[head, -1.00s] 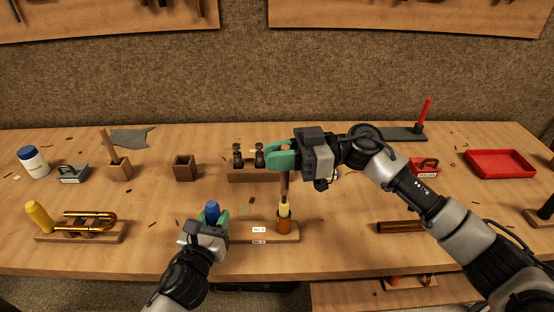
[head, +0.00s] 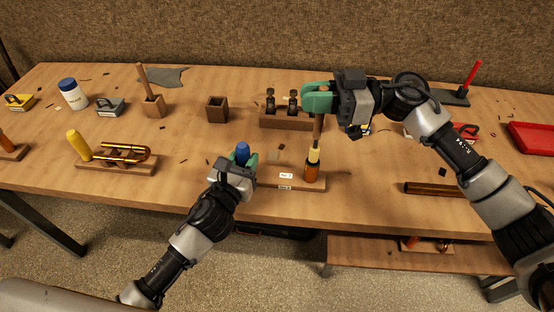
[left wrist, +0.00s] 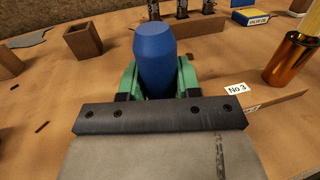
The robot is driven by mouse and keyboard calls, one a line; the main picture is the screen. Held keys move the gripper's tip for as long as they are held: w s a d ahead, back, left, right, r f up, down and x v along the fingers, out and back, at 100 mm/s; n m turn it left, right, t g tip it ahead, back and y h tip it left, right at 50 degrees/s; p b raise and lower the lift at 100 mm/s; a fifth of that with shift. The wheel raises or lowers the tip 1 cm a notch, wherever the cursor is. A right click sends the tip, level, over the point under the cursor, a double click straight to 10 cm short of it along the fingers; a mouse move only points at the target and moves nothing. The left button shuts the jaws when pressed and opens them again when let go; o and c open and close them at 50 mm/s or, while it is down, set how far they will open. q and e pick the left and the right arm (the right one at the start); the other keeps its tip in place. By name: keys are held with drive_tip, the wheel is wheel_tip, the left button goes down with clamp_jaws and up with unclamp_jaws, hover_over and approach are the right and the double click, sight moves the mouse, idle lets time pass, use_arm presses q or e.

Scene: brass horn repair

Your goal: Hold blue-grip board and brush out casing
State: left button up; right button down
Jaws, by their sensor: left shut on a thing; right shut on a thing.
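The board (head: 305,184) lies near the table's front edge with a blue grip (head: 242,149) at its left end and an upright copper casing (head: 312,173) at its right. My left gripper (head: 243,158) is shut on the blue grip; the left wrist view shows its green fingers on both sides of the grip (left wrist: 155,55). My right gripper (head: 320,98) is shut on the wooden handle of the brush (head: 317,128), above the casing. The brush hangs upright, its pale bristles (head: 314,153) at the casing's mouth and partly showing above the rim. How deep they reach is hidden.
Behind the board stand a block with dark valves (head: 285,122) and a small wooden box (head: 217,108). To the left lies a stand with a brass slide (head: 122,153) and yellow grip. A brown tube (head: 432,188) lies to the right. The front edge is close.

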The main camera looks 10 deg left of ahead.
drive_tip(key=shift+f, duration=0.1)
drive_tip(key=shift+f, duration=2.45)
drive_tip(key=shift+r, duration=2.6)
wheel_tip(320, 180, up, 5)
drive_tip(key=shift+f, duration=0.1)
